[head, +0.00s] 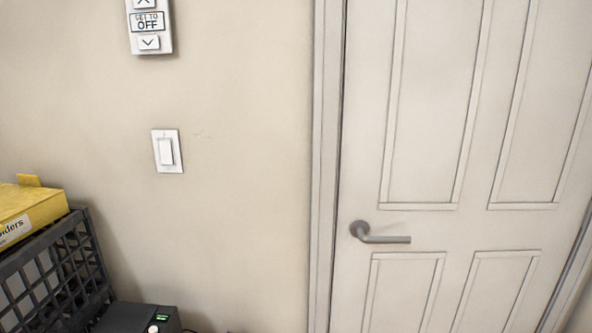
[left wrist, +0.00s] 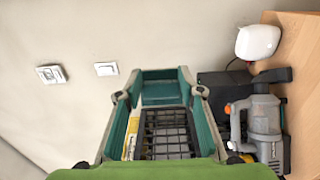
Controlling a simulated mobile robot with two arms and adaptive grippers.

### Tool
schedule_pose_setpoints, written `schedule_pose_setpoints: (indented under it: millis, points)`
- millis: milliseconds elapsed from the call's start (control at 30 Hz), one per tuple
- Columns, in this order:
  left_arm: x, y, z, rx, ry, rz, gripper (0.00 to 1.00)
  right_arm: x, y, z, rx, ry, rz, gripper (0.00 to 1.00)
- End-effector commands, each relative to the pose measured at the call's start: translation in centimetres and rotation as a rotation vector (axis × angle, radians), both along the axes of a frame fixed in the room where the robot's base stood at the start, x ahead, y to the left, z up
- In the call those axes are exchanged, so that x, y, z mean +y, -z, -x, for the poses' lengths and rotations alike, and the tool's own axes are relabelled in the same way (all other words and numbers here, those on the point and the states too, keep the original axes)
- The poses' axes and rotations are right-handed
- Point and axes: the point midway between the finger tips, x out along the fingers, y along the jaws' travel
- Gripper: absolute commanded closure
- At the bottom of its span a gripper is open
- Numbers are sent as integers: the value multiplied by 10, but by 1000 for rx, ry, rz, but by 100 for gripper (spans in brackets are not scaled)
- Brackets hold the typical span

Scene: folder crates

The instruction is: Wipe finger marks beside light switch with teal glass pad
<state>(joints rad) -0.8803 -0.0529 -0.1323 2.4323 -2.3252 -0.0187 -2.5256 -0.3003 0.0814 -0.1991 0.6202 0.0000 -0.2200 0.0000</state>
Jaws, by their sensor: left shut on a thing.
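The white light switch (head: 167,151) is on the beige wall in the head view, left of the door. Faint finger marks (head: 203,135) show just right of its upper part. The switch also shows in the left wrist view (left wrist: 107,69). My left gripper (left wrist: 162,98) fills the middle of the left wrist view, its two teal and grey fingers reaching away from the camera. It is shut on the teal pad (left wrist: 163,92), which spans between the far finger ends, apart from the switch in the picture. Neither gripper shows in the head view.
A wall control panel reading OFF (head: 149,24) is above the switch. The door (head: 430,110) has a lever handle (head: 380,233). A black crate (head: 55,275) holds a yellow folder box (head: 28,215). A dark box (head: 140,318) stands beside it. The wall around the switch is clear.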

Motion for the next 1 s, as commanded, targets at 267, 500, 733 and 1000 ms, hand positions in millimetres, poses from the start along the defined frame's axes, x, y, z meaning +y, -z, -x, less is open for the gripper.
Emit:
schedule_pose_setpoints:
  millis: [267,500,733,1000]
  points:
    - [10,1,9,-1,-32,2,89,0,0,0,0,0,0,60]
    - [-3,-6,-10,-7,24,1,89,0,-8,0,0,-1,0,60]
    - [-35,-20,-63,-10,180,-3,89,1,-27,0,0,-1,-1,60]
    - [-58,-44,-130,-6,338,-7,89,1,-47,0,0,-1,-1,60]
